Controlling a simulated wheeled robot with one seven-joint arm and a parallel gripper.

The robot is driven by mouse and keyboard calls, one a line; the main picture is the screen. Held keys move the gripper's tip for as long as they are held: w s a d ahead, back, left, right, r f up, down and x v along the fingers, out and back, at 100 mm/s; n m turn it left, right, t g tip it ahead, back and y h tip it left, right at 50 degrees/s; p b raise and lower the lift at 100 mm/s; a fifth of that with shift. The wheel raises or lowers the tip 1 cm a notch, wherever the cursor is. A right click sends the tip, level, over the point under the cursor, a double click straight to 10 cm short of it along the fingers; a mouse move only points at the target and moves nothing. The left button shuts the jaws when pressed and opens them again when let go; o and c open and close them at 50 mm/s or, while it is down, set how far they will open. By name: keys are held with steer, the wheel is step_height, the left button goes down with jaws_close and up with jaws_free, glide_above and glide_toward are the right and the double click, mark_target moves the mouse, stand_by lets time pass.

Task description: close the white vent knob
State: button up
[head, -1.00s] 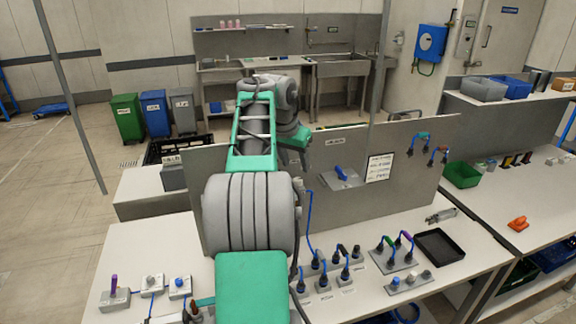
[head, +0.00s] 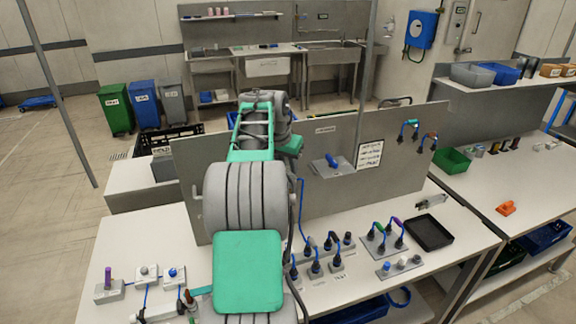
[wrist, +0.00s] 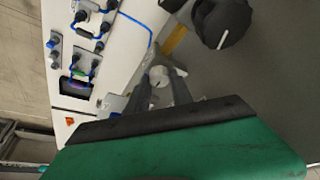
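The white vent knob (wrist: 160,77) shows in the wrist view, in front of the grey panel. It lies between the two dark fingers of my gripper (wrist: 157,88), near their tips. The fingers are apart, with gaps visible beside the knob; I cannot tell how deep it sits between them. My green gripper body fills the lower part of that view. In the head view, my arm hides the knob and my fingers.
A black knob with a white mark (wrist: 222,22) is close by at the upper right of the wrist view. The grey upright panel (head: 225,190) stands on the white table. Plugs, blue cables and a black tray (head: 429,233) lie in front of it.

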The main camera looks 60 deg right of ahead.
jaws_close()
